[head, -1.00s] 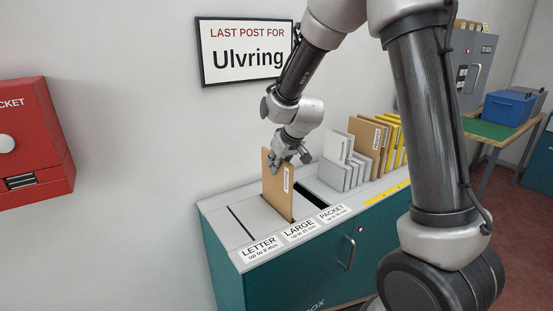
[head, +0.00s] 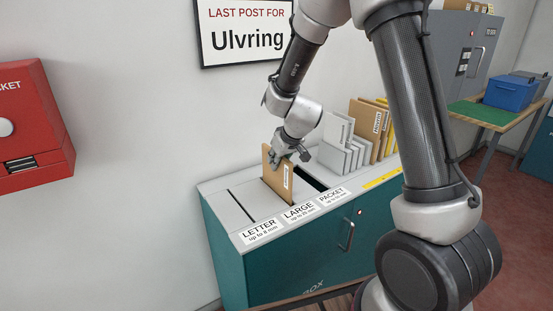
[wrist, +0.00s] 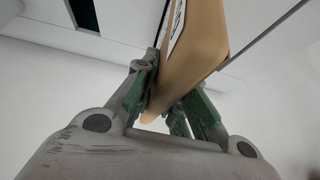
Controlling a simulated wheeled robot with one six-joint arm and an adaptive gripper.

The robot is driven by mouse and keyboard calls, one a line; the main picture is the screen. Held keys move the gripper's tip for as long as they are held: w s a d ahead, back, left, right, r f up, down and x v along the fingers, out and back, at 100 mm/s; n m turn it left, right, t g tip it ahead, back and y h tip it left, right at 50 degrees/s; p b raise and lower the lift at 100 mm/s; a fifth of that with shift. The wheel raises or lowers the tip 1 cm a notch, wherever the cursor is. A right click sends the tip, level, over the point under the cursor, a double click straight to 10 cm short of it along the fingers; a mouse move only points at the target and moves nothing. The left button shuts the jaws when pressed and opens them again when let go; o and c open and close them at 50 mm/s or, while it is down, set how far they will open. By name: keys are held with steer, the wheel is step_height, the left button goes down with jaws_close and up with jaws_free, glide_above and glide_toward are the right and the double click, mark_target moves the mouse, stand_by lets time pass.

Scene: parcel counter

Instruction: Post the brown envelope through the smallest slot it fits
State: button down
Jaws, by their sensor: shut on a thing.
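The brown envelope (head: 276,178) stands upright at the middle slot of the counter, above the label LARGE up to 25 mm (head: 299,212). Its lower part is hidden, and it appears partly down in that slot. My gripper (head: 285,156) is shut on its upper edge. In the wrist view the envelope (wrist: 200,40) lies between my gripper's green-padded fingers (wrist: 168,100). The narrow letter slot (head: 240,204) is to its left, labelled up to 8 mm. The wide, dark packet slot (head: 312,180) is to its right.
Grey and brown envelopes (head: 369,128) stand in a row on the counter right of the slots. A red box (head: 30,125) hangs on the left wall. A sign (head: 245,35) is on the wall behind. A blue bin (head: 510,93) stands on the far table.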

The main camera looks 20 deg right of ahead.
steer(key=c, duration=1.4)
jaws_free()
steer(key=v, duration=1.2)
